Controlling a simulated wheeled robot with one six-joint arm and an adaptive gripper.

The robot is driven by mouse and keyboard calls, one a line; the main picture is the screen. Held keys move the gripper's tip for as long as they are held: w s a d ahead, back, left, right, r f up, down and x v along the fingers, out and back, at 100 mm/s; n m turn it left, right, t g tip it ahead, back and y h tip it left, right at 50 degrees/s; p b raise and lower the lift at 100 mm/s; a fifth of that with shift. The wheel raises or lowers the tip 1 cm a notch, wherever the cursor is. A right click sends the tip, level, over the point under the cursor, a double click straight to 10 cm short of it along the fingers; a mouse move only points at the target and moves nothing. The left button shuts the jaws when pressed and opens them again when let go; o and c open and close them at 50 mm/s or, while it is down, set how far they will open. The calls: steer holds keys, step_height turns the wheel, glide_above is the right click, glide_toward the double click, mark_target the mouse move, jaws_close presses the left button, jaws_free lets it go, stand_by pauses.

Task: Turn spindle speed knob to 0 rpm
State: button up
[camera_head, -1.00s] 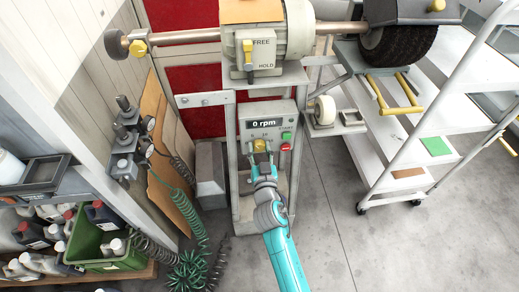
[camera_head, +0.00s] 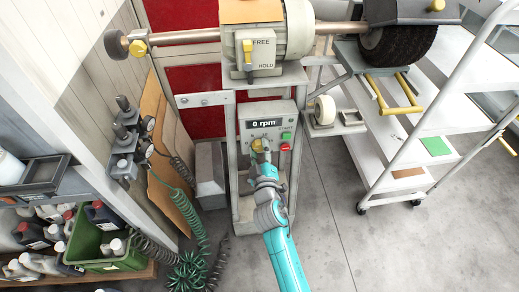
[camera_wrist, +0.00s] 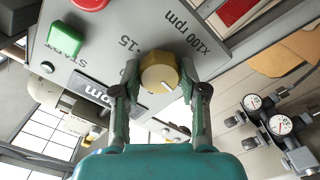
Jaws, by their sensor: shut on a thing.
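The yellow spindle speed knob (camera_head: 257,145) is on the front of the grey control box, below a display (camera_head: 264,124) that reads "0 rpm". My gripper (camera_head: 263,156) reaches it from below. In the wrist view, the knob (camera_wrist: 160,72) sits between the two fingers of my gripper (camera_wrist: 160,88), which are shut on its sides. A white pointer line on the knob's face points to the lower right. The panel beside it carries "15" and "x100 rpm"; the other scale marks are hidden or unclear.
A green START button (camera_head: 286,137) and a red button (camera_head: 285,147) are right of the knob. The motor housing with its FREE/HOLD switch (camera_head: 248,52) is above. A white shelf cart (camera_head: 440,115) stands at right, hoses (camera_head: 180,185) at left. The floor at lower right is clear.

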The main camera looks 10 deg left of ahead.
steer(key=shift+n, duration=0.7)
steer(key=o, duration=1.1)
steer(key=shift+o, duration=0.2)
steer(key=shift+s, duration=0.1)
steer(key=v, duration=1.2)
steer(key=shift+d, duration=0.1)
